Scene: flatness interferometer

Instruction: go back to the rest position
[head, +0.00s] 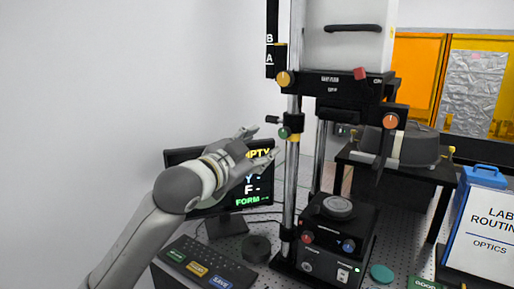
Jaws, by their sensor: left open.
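My left gripper (264,142) is open with nothing between its fingers. My left arm comes in from the lower left and reaches up and right. The fingertips are beside the near metal post of the interferometer (345,45), close to a small dark knob with a green part (284,132). I cannot tell whether they touch it. The gripper covers part of the monitor (226,226) behind it. My right gripper is not in view.
The black base unit (325,244) carries a round stage (337,207). A green disc (382,273) and a lab routine sign (485,236) are to the right. Plain wall is at left.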

